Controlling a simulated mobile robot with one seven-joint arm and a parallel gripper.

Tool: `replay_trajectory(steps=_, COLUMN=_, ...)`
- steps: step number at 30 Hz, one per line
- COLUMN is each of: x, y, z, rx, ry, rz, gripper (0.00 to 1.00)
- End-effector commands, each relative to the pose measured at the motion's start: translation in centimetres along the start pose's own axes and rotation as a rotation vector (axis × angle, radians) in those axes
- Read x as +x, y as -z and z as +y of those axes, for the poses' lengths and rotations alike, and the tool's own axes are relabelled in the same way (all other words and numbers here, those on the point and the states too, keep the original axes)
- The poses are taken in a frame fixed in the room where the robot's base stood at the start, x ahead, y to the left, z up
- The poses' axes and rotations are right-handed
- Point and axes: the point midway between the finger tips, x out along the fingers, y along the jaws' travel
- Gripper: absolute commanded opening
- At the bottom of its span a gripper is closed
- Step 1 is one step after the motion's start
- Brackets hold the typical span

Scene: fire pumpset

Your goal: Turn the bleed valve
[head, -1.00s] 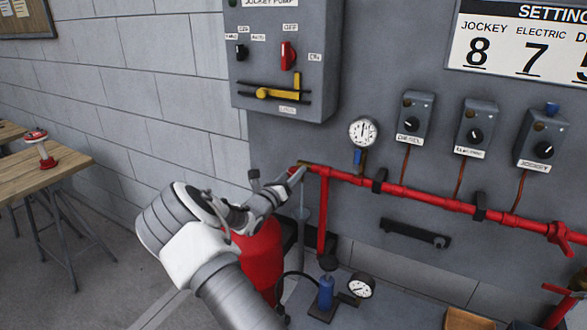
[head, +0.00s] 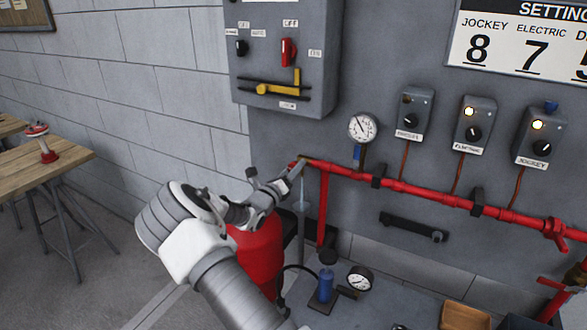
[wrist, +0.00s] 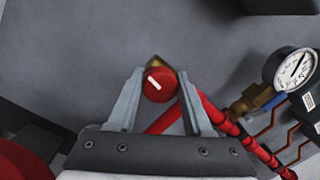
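The bleed valve's round red knob (wrist: 157,84) with a white bar mark sits at the left end of the red pipe (head: 400,187). The bar slants from upper left to lower right in the wrist view. My gripper (wrist: 161,80) has one finger on each side of the knob, close against it, and looks shut on it. In the head view my gripper (head: 297,172) reaches the pipe end and mostly hides the knob. A thin pale stream (head: 302,196) hangs below the pipe end. The pressure gauge (head: 362,127) is just right of it; it also shows in the wrist view (wrist: 291,69).
On the wall are the diesel (head: 413,113), electric (head: 473,124) and jockey (head: 540,137) boxes; the last two have lit lamps. The jockey pump panel (head: 284,58) is above my gripper. A red tank (head: 258,258) stands below my arm. A wooden table (head: 45,165) is at left.

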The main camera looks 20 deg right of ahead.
Motion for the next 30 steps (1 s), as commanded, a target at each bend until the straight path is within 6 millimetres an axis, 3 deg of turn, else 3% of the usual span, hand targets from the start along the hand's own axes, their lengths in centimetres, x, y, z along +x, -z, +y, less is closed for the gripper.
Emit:
replay_trajectory(steps=1, x=0.0, y=0.2, z=0.0, rx=-0.002, ry=0.001, rz=0.003, gripper=0.60)
replay_trajectory(steps=4, x=0.0, y=0.1, z=0.0, rx=-0.001, ry=0.000, rz=0.002, gripper=0.78)
replay_trajectory(steps=13, x=-0.1, y=0.0, z=0.0, rx=0.000, ry=0.000, rz=-0.001, gripper=0.78)
replay_trajectory(steps=17, x=-1.0, y=-0.1, z=0.1, rx=0.001, ry=-0.002, rz=-0.002, gripper=0.78)
replay_trajectory(steps=20, x=-2.7, y=-0.1, z=0.2, rx=0.002, ry=-0.003, rz=-0.002, gripper=0.78)
replay_trajectory(steps=30, x=-11.0, y=0.0, z=0.2, rx=0.001, ry=-0.005, rz=-0.001, gripper=0.78)
